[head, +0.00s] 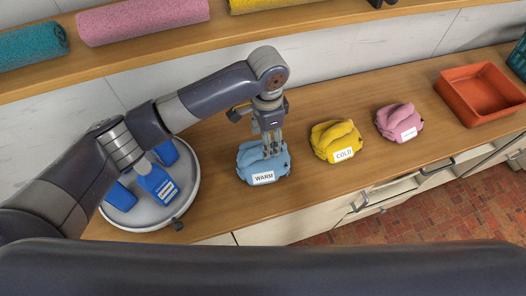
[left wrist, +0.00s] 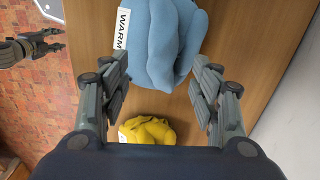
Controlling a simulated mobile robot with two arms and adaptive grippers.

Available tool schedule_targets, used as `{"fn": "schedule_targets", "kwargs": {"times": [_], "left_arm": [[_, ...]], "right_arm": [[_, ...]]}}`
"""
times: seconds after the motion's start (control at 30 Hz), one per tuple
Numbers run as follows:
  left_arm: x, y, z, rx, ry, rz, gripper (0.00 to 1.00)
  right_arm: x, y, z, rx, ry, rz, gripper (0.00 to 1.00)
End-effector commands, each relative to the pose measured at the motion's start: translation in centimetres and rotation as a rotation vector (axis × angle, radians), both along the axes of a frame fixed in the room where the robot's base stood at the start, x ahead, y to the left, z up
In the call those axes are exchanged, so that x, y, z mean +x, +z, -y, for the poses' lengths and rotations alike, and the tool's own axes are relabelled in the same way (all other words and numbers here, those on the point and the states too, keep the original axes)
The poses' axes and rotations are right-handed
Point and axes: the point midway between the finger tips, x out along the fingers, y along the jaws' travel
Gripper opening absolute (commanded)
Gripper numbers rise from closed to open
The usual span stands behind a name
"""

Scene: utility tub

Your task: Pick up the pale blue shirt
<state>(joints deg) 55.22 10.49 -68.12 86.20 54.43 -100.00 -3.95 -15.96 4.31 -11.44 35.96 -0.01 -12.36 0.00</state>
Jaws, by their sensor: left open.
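The pale blue shirt (head: 250,158) is a folded bundle on the wooden counter with a white WARM label at its front. My left gripper (head: 272,152) points down over it, its fingertips at the top of the bundle and hiding part of it. In the left wrist view the shirt (left wrist: 165,35) shows ahead of the left gripper (left wrist: 163,78), which is open with a finger toward each side. Contact cannot be told. My right gripper (left wrist: 48,42) seems to show at the left edge of the wrist view; its opening is unclear.
A yellow bundle (head: 334,138) labelled COLD and a pink bundle (head: 399,121) lie to the right, then an orange tray (head: 455,100). A round white tray (head: 188,200) with blue containers stands left. Rolled towels lie on the shelf (head: 240,28) above. Counter between bundles is clear.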

Motion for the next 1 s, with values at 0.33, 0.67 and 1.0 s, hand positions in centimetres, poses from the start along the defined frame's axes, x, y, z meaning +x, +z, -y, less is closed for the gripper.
{"fn": "schedule_targets", "kwargs": {"times": [0.33, 0.67, 1.0], "left_arm": [[0.3, -4.4, -1.0, 0.001, 0.002, -0.001, 0.57], [0.3, -5.6, -0.9, -0.002, -0.001, 0.002, 0.57], [0.3, -5.6, -0.9, -0.002, -0.001, 0.002, 0.0]], "right_arm": [[-4.7, 1.7, 0.5, -0.008, 0.003, -0.068, 0.4], [-0.9, 2.0, 0.5, -0.006, 0.003, -0.01, 0.4], [-2.1, 1.9, 0.6, -0.009, 0.002, -0.03, 0.4]]}}
